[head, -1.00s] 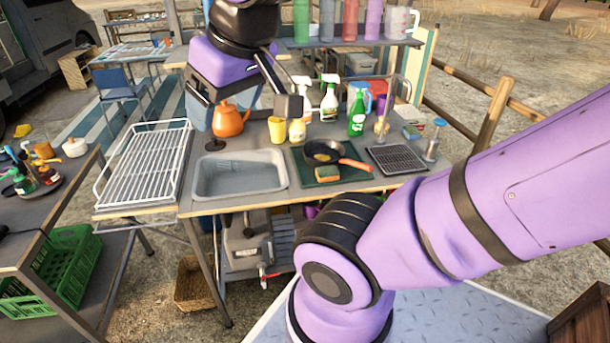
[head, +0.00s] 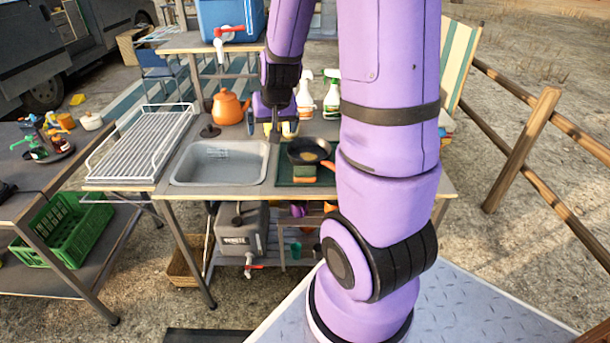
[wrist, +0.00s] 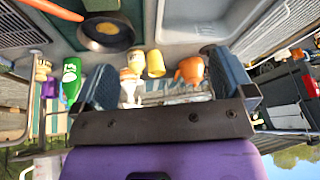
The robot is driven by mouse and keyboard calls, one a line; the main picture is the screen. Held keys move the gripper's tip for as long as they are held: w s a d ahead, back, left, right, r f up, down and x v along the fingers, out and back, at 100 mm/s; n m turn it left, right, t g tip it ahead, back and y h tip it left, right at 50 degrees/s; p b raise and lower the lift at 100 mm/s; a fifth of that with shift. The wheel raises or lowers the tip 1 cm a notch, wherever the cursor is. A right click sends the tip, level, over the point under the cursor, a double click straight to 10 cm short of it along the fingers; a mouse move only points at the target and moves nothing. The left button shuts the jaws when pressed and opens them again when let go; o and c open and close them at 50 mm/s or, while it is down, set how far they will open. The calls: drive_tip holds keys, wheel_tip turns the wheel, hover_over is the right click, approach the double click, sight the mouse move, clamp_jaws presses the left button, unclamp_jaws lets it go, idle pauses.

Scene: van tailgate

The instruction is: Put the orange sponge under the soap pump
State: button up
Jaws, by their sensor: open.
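My gripper (head: 275,128) is above the counter, left of the pan. Its two fingers stand wide apart with nothing between them in the wrist view (wrist: 165,66).
A grey sink (head: 220,163) is left of the board, with a white wire rack (head: 140,145) beyond it. An orange teapot (head: 228,107) and spray bottles (head: 331,100) stand behind. The pan's orange handle (wrist: 50,9) sticks out over the board.

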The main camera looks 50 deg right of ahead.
sight(305, 171)
drive_tip(key=shift+w+d+f+m+g+h, duration=0.1)
drive_tip(key=shift+d+f+m+g+h, duration=0.3)
drive_tip(key=shift+d+f, duration=2.6)
drive_tip(key=shift+s+d+f+m+g+h, duration=0.15)
drive_tip(key=shift+d+f+m, duration=0.8)
drive_tip(key=shift+f, duration=3.7)
drive_tip(key=shift+w+d+f+m+g+h, duration=0.15)
drive_tip(key=shift+d+f+h, duration=0.2)
drive_tip(key=shift+d+f, duration=2.85)
drive_tip(key=shift+a+f, duration=0.65)
drive_tip(key=shift+a, duration=0.05)
drive_tip(key=shift+c, duration=0.2)
drive_tip(key=c, duration=0.7)
drive_tip(key=shift+c, duration=0.6)
drive_tip(key=shift+r, duration=0.15)
